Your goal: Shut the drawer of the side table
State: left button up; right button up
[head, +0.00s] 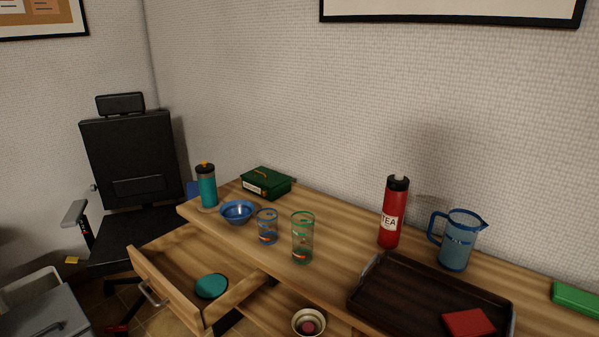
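The wooden side table (345,262) runs along the wall from the middle to the right in the head view. Its drawer (168,262) is pulled out at the table's left end, towards the lower left. A metal handle (153,294) is on the drawer's front panel. A teal round object (211,286) lies inside the drawer. Neither of my grippers shows in this view.
The tabletop holds a teal bottle (207,188), blue bowl (237,212), green box (266,183), two glasses, red tea bottle (391,215), blue jug (456,243) and dark tray (400,283). A black chair (130,165) stands behind the drawer. A grey container (45,305) is left of it.

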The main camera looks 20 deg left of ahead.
aim_at(172, 263)
jog(key=u, duration=3.45)
jog(key=i, duration=1.3)
jog(key=z, duration=3.15)
jog(key=i, duration=0.5)
jog(key=z, duration=0.1)
